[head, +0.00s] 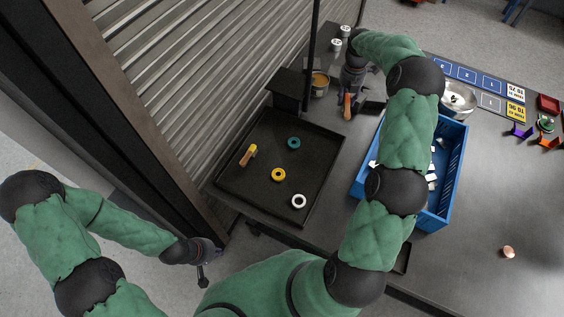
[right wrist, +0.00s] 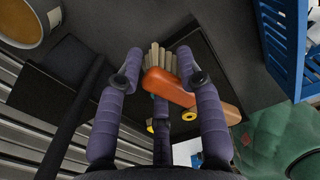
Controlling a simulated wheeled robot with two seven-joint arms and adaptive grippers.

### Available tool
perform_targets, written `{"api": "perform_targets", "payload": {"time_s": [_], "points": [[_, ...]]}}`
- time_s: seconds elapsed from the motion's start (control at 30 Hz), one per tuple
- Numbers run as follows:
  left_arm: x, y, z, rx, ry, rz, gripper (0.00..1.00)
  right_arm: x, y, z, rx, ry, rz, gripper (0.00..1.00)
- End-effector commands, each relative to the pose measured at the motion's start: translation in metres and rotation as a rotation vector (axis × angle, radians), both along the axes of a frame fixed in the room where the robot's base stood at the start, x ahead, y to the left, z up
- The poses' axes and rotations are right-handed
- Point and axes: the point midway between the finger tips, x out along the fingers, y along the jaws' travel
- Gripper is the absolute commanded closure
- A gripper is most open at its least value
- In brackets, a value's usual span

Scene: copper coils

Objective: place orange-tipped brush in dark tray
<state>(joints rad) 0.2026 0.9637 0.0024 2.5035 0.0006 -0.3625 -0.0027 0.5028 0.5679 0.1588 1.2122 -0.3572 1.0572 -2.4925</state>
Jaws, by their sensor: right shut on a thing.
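The brush (head: 347,106) hangs below my right gripper (head: 350,88) in the head view, behind the dark tray's right rear corner. In the right wrist view the brush (right wrist: 170,88) shows an orange part, pale bristles and a brown handle. My right gripper (right wrist: 163,82) is shut on it, with its fingers on both sides. The dark tray (head: 262,200) lies flat left of the blue crate. It holds a teal, a yellow and a white ring and a yellow-tipped brush (head: 249,155). My left gripper (head: 204,268) is low at the left, away from the tray; its fingers are unclear.
A dark block (head: 288,88) with a black post stands behind the tray, beside a tin (head: 318,84) with orange contents. The blue crate (head: 447,180) with white pieces is under my right arm. A small copper item (head: 508,252) lies on the open right table.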

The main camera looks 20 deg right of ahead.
Motion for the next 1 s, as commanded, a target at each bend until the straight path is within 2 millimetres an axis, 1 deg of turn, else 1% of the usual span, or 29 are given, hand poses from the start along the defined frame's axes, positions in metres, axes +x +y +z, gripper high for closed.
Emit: {"api": "perform_targets", "payload": {"time_s": [0.03,0.27,0.47,0.77,1.0], "points": [[0.0,0.0,-0.005,0.0,0.0,0.0,1.0,-0.004,0.008,0.002,-0.001,-0.002,-0.01,1.0],[0.0,0.0,-0.017,0.0,0.0,0.0,1.0,-0.025,0.041,0.009,-0.003,-0.001,-0.073,1.0],[0.0,0.0,-0.027,0.0,0.0,0.0,1.0,-0.048,0.07,0.011,-0.004,-0.002,-0.127,1.0],[0.0,0.0,-0.042,0.0,0.0,0.0,1.0,-0.087,0.112,0.011,-0.006,-0.005,-0.207,1.0],[0.0,0.0,-0.054,0.0,0.0,0.0,1.0,-0.124,0.145,0.005,-0.008,-0.007,-0.27,1.0]]}}
